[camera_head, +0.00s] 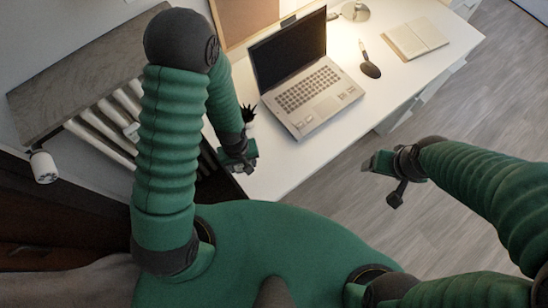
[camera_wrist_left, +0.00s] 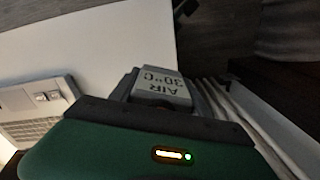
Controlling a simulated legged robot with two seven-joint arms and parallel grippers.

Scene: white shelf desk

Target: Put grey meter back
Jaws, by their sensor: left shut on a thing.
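The grey meter (camera_wrist_left: 162,86) shows in the left wrist view, with "AIR 30°C" on its light grey face, upside down in the picture. My left gripper (camera_head: 244,163) is shut on it, at the left edge of the white desk (camera_head: 262,170), near the radiator. The jaws themselves are mostly hidden in the wrist view. In the head view the meter is too small and covered to make out. My right gripper (camera_head: 379,163) is over the floor, right of the desk and apart from it; its jaws are too unclear to tell.
A dark spiky plant (camera_head: 248,113) is near my left arm. A radiator (camera_head: 105,122) under a stone-like shelf (camera_head: 75,88) is at left.

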